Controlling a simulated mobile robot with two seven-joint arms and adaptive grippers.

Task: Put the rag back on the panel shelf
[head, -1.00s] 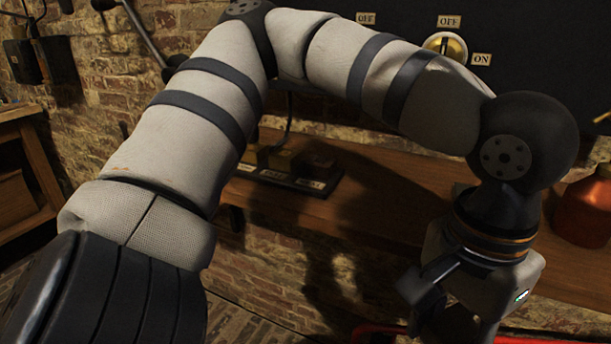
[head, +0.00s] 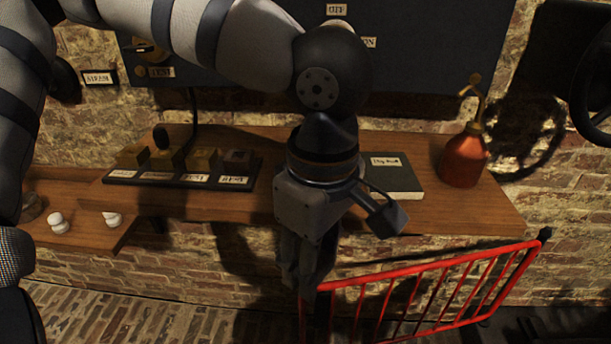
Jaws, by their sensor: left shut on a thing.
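My left gripper (head: 308,280) hangs down in front of the wooden panel shelf (head: 440,213), at about the middle of its front edge. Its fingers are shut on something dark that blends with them. I take this to be the rag, but its outline cannot be made out. The fingertips overlap the left end of the red barrier in the picture; whether they touch it I cannot tell. The shelf runs along the brick wall below the dark panel (head: 430,70). My right gripper is not in view.
On the shelf are a dark base with labelled blocks (head: 180,178), a dark labelled book (head: 393,177) and a copper oil can (head: 464,158). A red barrier (head: 440,262) stands in front. White knobs (head: 57,222) sit on a lower ledge at left. The shelf's front right is bare.

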